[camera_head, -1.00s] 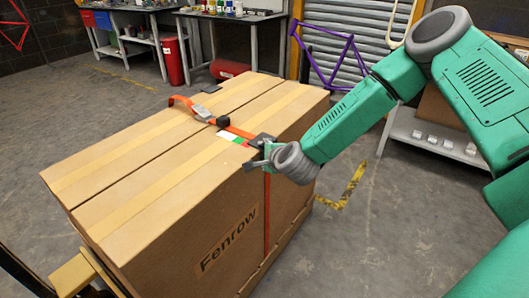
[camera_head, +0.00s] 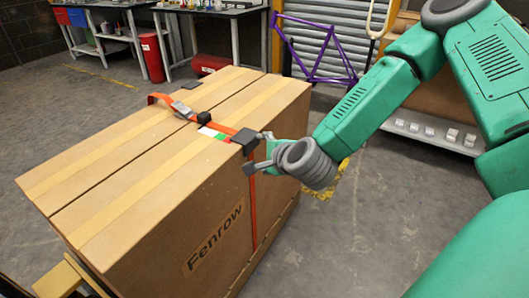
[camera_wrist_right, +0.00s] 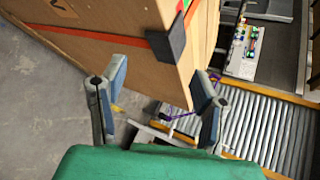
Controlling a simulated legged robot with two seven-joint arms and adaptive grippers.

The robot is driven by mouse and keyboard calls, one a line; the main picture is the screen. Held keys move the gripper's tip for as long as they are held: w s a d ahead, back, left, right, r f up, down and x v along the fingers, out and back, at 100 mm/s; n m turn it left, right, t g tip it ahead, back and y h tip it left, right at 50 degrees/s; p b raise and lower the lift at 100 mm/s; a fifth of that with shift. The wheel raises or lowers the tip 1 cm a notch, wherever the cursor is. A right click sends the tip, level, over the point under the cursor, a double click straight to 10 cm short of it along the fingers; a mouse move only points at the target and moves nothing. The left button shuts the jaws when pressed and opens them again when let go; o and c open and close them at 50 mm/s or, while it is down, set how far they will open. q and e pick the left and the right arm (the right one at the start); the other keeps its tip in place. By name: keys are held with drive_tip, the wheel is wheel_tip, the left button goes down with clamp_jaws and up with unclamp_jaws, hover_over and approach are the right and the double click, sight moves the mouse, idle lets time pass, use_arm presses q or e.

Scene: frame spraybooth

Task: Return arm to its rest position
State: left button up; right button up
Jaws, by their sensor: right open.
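My right arm (camera_head: 375,105) is green and comes in from the right in the head view. Its gripper (camera_head: 257,152) is open beside the near right top edge of a large cardboard box (camera_head: 150,190) marked "Fenrow". In the right wrist view the two fingers (camera_wrist_right: 155,105) stand wide apart with nothing between them, and the box (camera_wrist_right: 120,35) lies beyond them. An orange strap (camera_head: 253,200) runs over the box top and down its side, with a black corner protector (camera_head: 245,140) at the edge. The strap also shows in the right wrist view (camera_wrist_right: 95,38). My left gripper is out of view.
A purple bicycle frame (camera_head: 318,50) stands before a grey roller shutter (camera_head: 345,18) behind the box. Workbenches (camera_head: 215,12) and a red bin (camera_head: 152,57) stand at the back left. A low shelf (camera_head: 430,130) is behind my arm. Floor left of the box is clear.

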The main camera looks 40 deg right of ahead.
drive_tip(key=s+a+f+n+g+y, duration=0.2)
drive_tip(key=s+a+f+n+g, duration=0.15)
drive_tip(key=s+f+n, duration=0.3)
drive_tip(key=s+a+f+n+g+y, duration=0.1)
drive_tip(key=s+a+f+n+g, duration=0.1)
drive_tip(key=s+a+f+n, duration=0.5)
drive_tip(key=s+d+f+n+g, duration=0.2)
drive_tip(key=s+f+n+g, duration=0.1)
drive_tip(key=s, duration=0.5)
drive_tip(key=s+d+f+n+g+h, duration=0.1)
drive_tip(key=s+d+f+n+g, duration=0.1)
drive_tip(key=s+f+n, duration=0.3)
drive_tip(key=s+n+g, duration=0.1)
drive_tip(key=s, duration=0.2)
drive_tip(key=shift+s, duration=0.15)
